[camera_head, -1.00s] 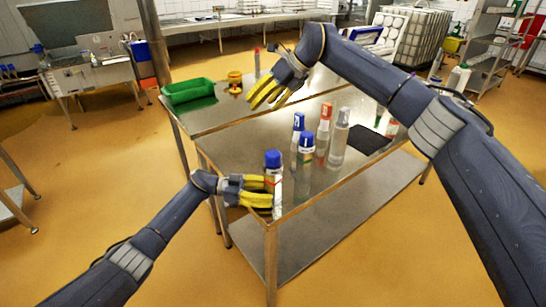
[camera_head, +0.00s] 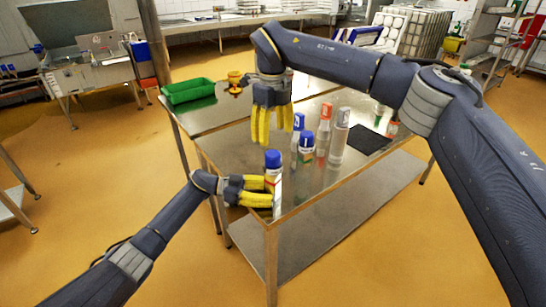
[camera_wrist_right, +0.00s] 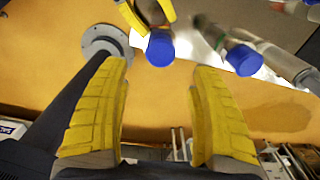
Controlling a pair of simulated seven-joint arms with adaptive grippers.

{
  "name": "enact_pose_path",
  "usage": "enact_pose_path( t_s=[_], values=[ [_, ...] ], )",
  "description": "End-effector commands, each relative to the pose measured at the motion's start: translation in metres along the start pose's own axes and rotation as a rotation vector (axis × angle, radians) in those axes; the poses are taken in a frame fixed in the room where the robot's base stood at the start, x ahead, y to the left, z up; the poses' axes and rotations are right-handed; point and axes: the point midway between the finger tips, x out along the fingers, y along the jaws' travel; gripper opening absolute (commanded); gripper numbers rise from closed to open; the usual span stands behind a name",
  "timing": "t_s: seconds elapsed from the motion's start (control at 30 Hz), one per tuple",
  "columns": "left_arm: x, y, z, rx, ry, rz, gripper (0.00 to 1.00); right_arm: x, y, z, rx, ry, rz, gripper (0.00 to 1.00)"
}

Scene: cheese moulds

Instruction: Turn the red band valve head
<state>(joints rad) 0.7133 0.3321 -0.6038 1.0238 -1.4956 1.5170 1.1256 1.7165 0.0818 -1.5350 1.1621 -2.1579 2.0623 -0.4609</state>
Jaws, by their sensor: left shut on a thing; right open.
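A bottle with a blue head (camera_head: 273,160) stands at the near left corner of the steel table. The blue head also shows in the right wrist view (camera_wrist_right: 160,47), beside the left gripper's yellow fingers. My right gripper (camera_head: 272,142) is open and empty, fingers pointing down, above and slightly behind that head. In the right wrist view, the head lies beyond the gap between the right fingers (camera_wrist_right: 160,85).
A second blue-headed bottle (camera_head: 306,143) with a green band stands just right of the held one. Behind it are an orange-red-topped bottle (camera_head: 324,128) and a clear grey-topped bottle (camera_head: 339,138). A green tray (camera_head: 188,91) and a black mat (camera_head: 369,140) lie farther off.

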Motion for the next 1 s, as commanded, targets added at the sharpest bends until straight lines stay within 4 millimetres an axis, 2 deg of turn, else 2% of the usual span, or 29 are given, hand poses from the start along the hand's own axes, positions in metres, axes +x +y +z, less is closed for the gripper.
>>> enact_pose_path(
  t_s=[0.03, 0.2, 0.5, 0.7, 1.0],
  values=[
    [0.001, 0.001, 0.003, -0.002, -0.005, 0.001, 0.33, 0.011, 0.000, 0.000, 0.000, 0.002, 0.002, 0.63],
    [0.001, 0.001, 0.004, -0.002, -0.005, 0.001, 0.33, 0.038, 0.000, 0.000, 0.000, 0.001, 0.004, 0.63],
    [0.001, 0.001, 0.004, -0.002, -0.005, 0.001, 0.33, 0.073, 0.000, 0.000, 0.001, -0.001, 0.002, 0.63],
    [0.001, 0.001, 0.004, -0.002, -0.005, 0.001, 0.33, 0.082, 0.000, 0.000, 0.001, -0.002, 0.001, 0.63],
    [0.001, 0.001, 0.004, -0.002, -0.005, 0.000, 0.33, 0.084, 0.000, 0.000, 0.001, -0.002, 0.001, 0.63]
  ],
)
